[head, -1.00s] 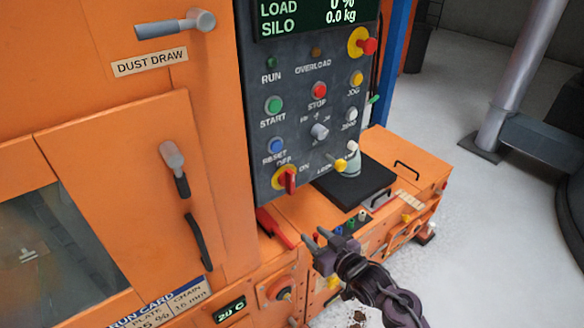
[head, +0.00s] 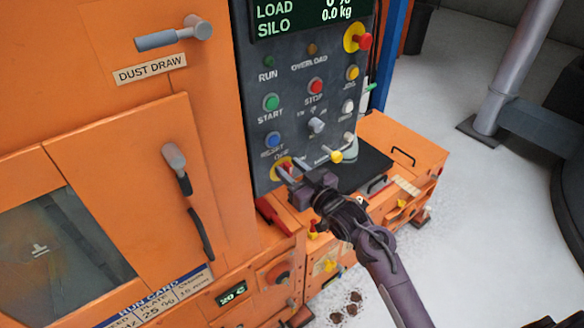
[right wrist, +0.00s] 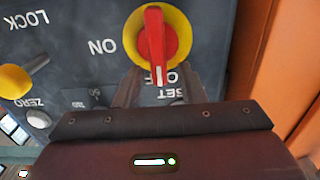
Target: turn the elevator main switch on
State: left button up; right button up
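The main switch (head: 276,169) is a red handle on a yellow disc at the lower left of the dark control panel. In the right wrist view, which is upside down to the panel, the switch (right wrist: 150,35) is large, and the white mark on its handle points to the partly covered OFF label. ON is beside the disc. My right gripper (head: 288,166) is in front of the switch and partly hides it. Its fingers (right wrist: 159,76) are apart, with the handle's tip appearing between them and gaps at both sides. Contact cannot be told. My left gripper is not in view.
The panel (head: 262,100) also carries a yellow selector (head: 336,156) right of the switch, buttons, and a red emergency knob (head: 364,41). An orange cabinet (head: 130,120) with handles stands left. A red lever (head: 270,212) is below the panel. Open floor lies right.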

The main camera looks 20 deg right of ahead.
aim_at(300, 176)
grip_shut()
jog(key=shift+d+m, duration=0.1)
jog(key=shift+m, duration=0.2)
jog(key=shift+w+d+f+m+p, duration=0.15)
jog(key=shift+d+f+m+p, duration=0.3)
jog(key=shift+m+p, duration=1.8)
jog(key=shift+w+d+f+m+p, duration=0.15)
jog(key=shift+d+f+m+p, duration=0.45)
jog(key=shift+m, duration=2.95)
jog(key=shift+w+d+f+m+p, duration=0.15)
jog(key=shift+f+m+p, duration=0.35)
jog(key=shift+m+p, duration=1.95)
jog(key=shift+f+m+b, duration=0.1)
jog(key=shift+m+b, duration=0.4)
jog(key=shift+m, duration=0.05)
